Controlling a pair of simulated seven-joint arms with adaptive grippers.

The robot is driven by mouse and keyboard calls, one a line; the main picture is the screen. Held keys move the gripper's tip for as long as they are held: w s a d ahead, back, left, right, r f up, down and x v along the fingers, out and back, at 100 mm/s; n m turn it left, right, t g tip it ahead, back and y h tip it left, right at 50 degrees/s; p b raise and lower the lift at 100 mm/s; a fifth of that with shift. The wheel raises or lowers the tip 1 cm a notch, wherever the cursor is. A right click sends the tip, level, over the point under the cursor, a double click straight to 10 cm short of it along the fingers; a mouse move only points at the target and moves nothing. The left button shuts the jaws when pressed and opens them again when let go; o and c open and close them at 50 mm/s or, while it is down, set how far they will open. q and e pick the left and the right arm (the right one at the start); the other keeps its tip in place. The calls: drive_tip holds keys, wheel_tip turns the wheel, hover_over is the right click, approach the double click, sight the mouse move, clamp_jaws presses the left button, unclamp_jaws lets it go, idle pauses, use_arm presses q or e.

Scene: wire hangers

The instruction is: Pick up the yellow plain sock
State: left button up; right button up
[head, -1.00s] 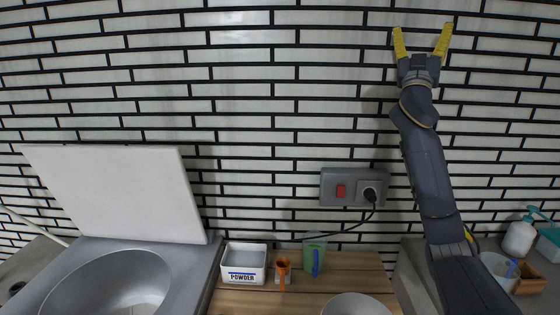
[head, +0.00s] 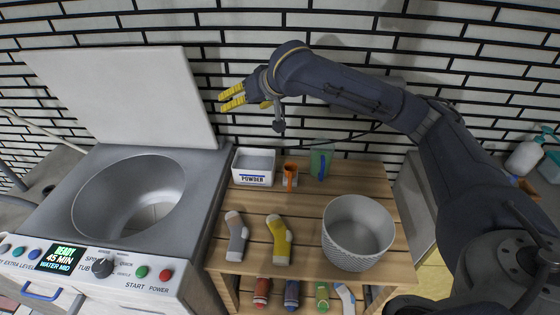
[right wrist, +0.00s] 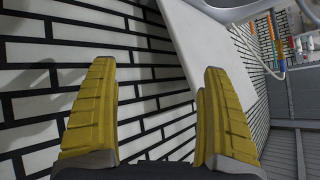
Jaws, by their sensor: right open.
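A yellow sock (head: 279,240) with a pale patch lies on the wooden slatted table, in the middle of the head view. A grey sock (head: 236,236) with a pale toe lies just to its left. My right gripper (head: 232,97) is in the air above and behind the table, near the open washer lid, well apart from the yellow sock. Its yellow fingers are apart and empty. In the right wrist view the gripper (right wrist: 160,110) shows open against the tiled wall and white lid, with no sock in sight. My left gripper is not in view.
A grey basket (head: 358,228) stands right of the yellow sock. A powder box (head: 253,167), orange scoop (head: 290,176) and green cup (head: 320,161) stand at the table's back. Several socks lie on a lower shelf. The washer (head: 165,240) stands left, its lid (head: 125,95) raised.

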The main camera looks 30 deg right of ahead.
drive_tip(key=s+a+f+g+h, duration=0.1)
drive_tip(key=s+a+f+g, duration=0.1)
drive_tip(key=s+f+g, duration=0.7)
drive_tip(key=g+h, duration=0.1)
drive_tip(key=h, duration=0.1)
approach(280, 231)
drive_tip(key=shift+d+f, duration=0.15)
drive_tip(key=shift+f, duration=4.95)
drive_tip(key=c, duration=1.1)
